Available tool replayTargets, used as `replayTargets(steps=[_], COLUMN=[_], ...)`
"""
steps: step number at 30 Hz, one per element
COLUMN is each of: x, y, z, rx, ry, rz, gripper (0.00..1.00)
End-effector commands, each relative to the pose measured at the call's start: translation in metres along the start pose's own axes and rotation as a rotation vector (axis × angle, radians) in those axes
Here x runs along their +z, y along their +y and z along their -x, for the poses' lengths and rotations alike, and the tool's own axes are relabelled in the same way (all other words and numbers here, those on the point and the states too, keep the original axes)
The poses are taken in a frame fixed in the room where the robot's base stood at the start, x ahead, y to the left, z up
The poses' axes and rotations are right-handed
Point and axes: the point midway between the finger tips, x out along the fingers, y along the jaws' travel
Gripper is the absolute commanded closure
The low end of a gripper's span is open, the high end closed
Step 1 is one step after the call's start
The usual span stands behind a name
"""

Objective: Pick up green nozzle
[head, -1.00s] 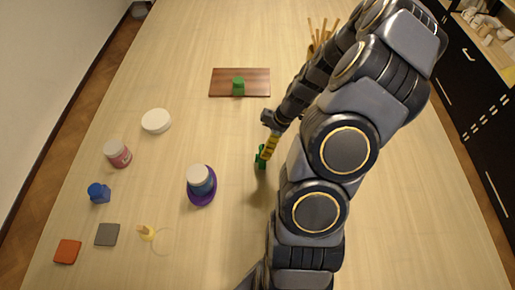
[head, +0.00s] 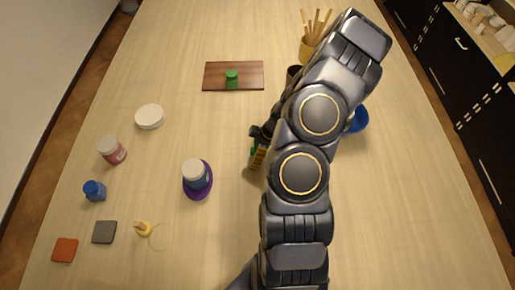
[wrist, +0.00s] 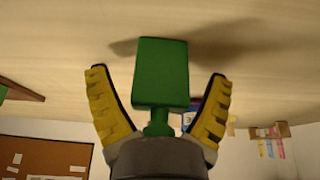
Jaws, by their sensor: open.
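A green piece with a square block and a narrow neck, which looks like the green nozzle (wrist: 160,75), stands between my gripper's fingers in the wrist view. A bit of green (head: 252,150) also shows beside the fingers in the head view, mostly hidden by my arm. My gripper (wrist: 157,90) is open, with one yellow ribbed finger on each side of the piece and a visible gap to each. In the head view my gripper (head: 258,157) is low over the middle of the table. Another small green object (head: 232,78) sits on the brown board (head: 215,74).
A white disc (head: 149,117), a pink jar (head: 112,151) and a blue bottle (head: 95,191) stand farther left. A blue bowl (head: 358,120) is right of my arm.

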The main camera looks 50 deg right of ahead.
Motion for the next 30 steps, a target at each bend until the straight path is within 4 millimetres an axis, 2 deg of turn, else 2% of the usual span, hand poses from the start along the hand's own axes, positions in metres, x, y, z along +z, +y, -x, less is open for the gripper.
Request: replayTargets(steps=[1,2,3,5,6,20,26,30], x=[0.0,0.0,0.0,0.0,0.0,-0.002,-0.009,-0.02], y=[0.0,0.0,0.0,0.0,0.0,0.001,0.001,0.001], z=[0.0,0.0,0.0,0.0,0.0,0.005,0.025,0.049], rx=[0.0,0.0,0.0,0.0,0.0,0.002,0.005,0.005], ry=[0.0,0.0,0.0,0.0,0.0,0.001,-0.002,-0.001], rz=[0.0,0.0,0.0,0.0,0.0,0.002,0.002,0.003], gripper=[0.18,0.24,0.41,0.66,0.83,0.85,0.85,0.85])
